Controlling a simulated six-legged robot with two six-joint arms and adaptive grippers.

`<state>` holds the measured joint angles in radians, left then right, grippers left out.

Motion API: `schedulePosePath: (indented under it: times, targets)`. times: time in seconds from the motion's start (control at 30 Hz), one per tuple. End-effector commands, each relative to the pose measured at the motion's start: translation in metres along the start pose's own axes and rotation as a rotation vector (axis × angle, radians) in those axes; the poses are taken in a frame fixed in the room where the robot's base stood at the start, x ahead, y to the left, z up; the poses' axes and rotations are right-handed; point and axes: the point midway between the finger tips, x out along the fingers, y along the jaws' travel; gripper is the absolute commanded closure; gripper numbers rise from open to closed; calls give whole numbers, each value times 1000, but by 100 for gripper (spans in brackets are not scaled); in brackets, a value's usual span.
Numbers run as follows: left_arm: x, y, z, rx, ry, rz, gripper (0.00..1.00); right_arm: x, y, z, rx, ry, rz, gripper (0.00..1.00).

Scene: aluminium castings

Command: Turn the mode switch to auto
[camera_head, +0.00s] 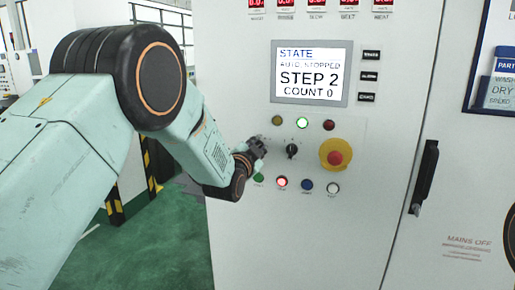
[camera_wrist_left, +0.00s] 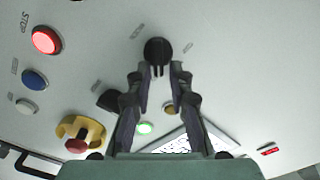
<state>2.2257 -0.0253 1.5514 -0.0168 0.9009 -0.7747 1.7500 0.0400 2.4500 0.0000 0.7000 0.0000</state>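My left gripper (camera_head: 262,146) is at the white control panel, left of a black rotary switch (camera_head: 292,151). In the left wrist view my left gripper (camera_wrist_left: 160,70) is open, its fingertips apart around a round black knob (camera_wrist_left: 158,49). Contact with it cannot be told. The gripper hides this knob in the head view. The other black switch also shows in the wrist view (camera_wrist_left: 108,101), partly behind a finger. The labels are too small to tell which is the mode switch. The screen (camera_head: 310,73) reads "AUTO STOPPED, STEP 2, COUNT 0". My right gripper is not in view.
A red emergency stop on a yellow base (camera_head: 336,155) stands right of the switch. A row of buttons lies below, with the red one (camera_head: 281,182) lit. Lamps sit above, the green one (camera_head: 302,122) lit. A black door handle (camera_head: 424,176) is farther right.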

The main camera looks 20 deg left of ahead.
Motion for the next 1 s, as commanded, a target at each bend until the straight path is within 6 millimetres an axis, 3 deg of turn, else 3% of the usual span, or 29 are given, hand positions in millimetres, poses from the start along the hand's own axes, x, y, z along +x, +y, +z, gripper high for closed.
schedulePosePath:
  times: [0.1, 0.53, 1.0]
  targets:
    - [0, 1, 1, 0, -1, 2, 67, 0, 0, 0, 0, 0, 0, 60]
    - [-8, 1, 1, 0, -2, 3, 67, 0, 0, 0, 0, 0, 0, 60]
    - [-76, 1, 1, 0, -3, 4, 67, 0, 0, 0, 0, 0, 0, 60]
